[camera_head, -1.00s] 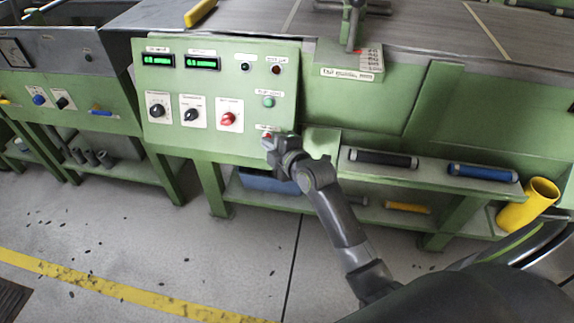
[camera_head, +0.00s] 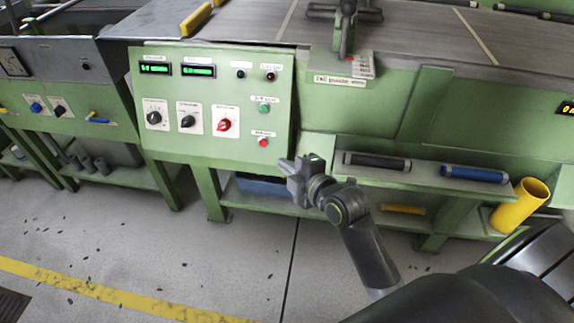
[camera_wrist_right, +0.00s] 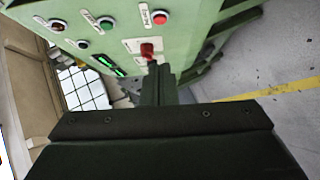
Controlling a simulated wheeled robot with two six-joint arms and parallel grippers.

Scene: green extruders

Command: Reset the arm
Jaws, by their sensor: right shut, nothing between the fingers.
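My right arm comes up from the lower right in the head view. Its gripper (camera_head: 292,168) is shut and empty. It is in front of the green extruder, below and to the right of the control panel (camera_head: 180,90), apart from the red button (camera_head: 263,142). In the right wrist view, the shut fingers (camera_wrist_right: 158,85) point toward the panel. The red knob (camera_wrist_right: 147,50) and the red button (camera_wrist_right: 160,18) show beyond them. My left gripper is not in view.
A shelf right of the gripper holds a black roller (camera_head: 377,161) and a blue roller (camera_head: 474,174). A yellow cylinder (camera_head: 520,204) stands at the right. The grey floor (camera_head: 230,260) in front is clear apart from small dark specks and a yellow line (camera_head: 100,291).

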